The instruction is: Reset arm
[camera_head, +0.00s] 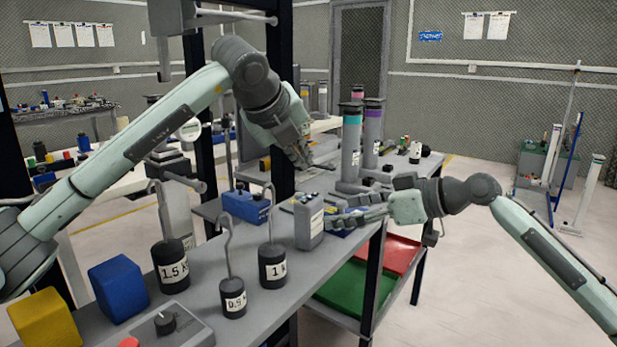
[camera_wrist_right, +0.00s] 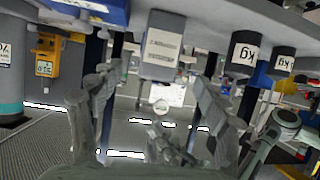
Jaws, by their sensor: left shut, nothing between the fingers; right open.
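My right gripper (camera_head: 340,217) comes in from the right, points left and is open, near the grey labelled box (camera_head: 309,229). In the right wrist view, the open fingers (camera_wrist_right: 155,97) stand wide apart with nothing held between them. The grey labelled box (camera_wrist_right: 162,45) shows beyond them, and the view looks upside down. Whether the right fingers touch the box cannot be told.
Hooked weights marked 1.5 kg (camera_head: 172,268), 0.5 kg (camera_head: 233,300) and 1 kg (camera_head: 272,267) stand on the bench, near blue (camera_head: 118,288) and yellow (camera_head: 45,322) blocks. Tall grey cylinders (camera_head: 351,150) stand behind the right gripper. Green (camera_head: 350,295) and red (camera_head: 400,254) trays lie below.

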